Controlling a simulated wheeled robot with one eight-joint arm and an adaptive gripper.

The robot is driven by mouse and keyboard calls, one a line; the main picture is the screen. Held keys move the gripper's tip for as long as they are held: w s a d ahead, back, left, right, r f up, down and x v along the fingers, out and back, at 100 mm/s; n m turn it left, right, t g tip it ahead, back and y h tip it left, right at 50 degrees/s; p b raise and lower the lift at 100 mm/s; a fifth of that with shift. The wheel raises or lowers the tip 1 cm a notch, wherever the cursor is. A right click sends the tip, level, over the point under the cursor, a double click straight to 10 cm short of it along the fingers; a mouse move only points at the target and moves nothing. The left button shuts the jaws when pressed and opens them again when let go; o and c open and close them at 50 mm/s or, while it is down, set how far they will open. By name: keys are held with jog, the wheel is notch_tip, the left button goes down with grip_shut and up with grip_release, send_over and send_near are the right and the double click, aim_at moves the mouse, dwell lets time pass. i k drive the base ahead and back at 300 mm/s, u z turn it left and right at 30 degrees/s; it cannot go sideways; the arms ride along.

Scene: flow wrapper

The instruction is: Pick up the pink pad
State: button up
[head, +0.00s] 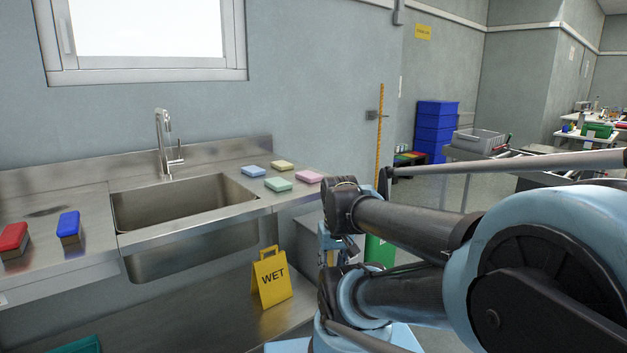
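The pink pad (309,177) lies flat on the steel counter, near its right end, to the right of the sink. A green pad (278,184) lies just left of it, a yellow pad (282,165) behind it to the left, and a blue pad (253,171) farther left. My arm fills the right of the head view, and its links stand to the right of the pads. My gripper's fingers cannot be made out; the end of the arm is hidden behind my own links.
The sink (180,206) with a tall faucet (164,145) is left of the pads. A red brush (14,239) and a blue brush (69,227) lie on the counter's left. A yellow WET sign (271,278) stands on the lower shelf. Blue crates (436,130) are stacked behind.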

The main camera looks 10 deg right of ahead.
aim_at(308, 176)
jog(key=k, duration=1.15)
jog(key=z, duration=0.55)
jog(key=i, duration=1.45)
jog(key=u, duration=0.3)
